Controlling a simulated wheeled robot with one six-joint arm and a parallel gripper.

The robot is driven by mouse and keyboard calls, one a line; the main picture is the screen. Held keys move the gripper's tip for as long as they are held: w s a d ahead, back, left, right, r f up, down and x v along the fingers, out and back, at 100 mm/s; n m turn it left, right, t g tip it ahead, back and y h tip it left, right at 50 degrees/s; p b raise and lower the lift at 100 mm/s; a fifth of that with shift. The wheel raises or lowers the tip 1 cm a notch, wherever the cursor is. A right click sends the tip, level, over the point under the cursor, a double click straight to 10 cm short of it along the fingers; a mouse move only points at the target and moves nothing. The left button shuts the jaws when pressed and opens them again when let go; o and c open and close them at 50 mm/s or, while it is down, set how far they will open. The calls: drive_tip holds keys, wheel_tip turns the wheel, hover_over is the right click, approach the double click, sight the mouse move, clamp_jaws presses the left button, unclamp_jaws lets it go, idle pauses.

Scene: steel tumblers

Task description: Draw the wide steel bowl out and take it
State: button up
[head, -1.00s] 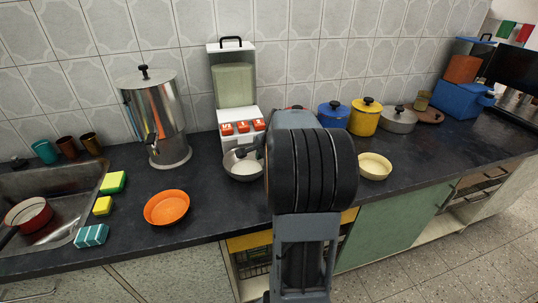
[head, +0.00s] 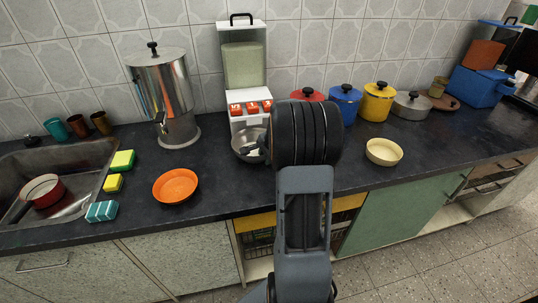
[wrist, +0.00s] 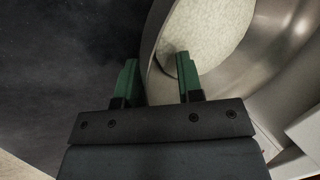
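The wide steel bowl (head: 240,147) stands on the dark counter, close in front of a white dispenser. My arm hides its right part in the head view. In the wrist view the bowl (wrist: 272,62) fills the upper right, with a pale speckled patch inside that could be contents or a reflection. My gripper (wrist: 157,68) has two green fingers, parted. The near rim runs between them: the left finger is outside the wall, the right one over the inside. I see gaps beside the rim and cannot tell of any contact.
The dispenser (head: 244,75) with orange knobs rises right behind the bowl. A steel urn (head: 163,95) and an orange bowl (head: 175,186) are to the left. A cream bowl (head: 384,152) and a row of lidded pots (head: 377,103) are to the right. The counter's front edge is near.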

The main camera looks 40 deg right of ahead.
drive_tip(key=shift+c, duration=0.3)
clamp_jaws()
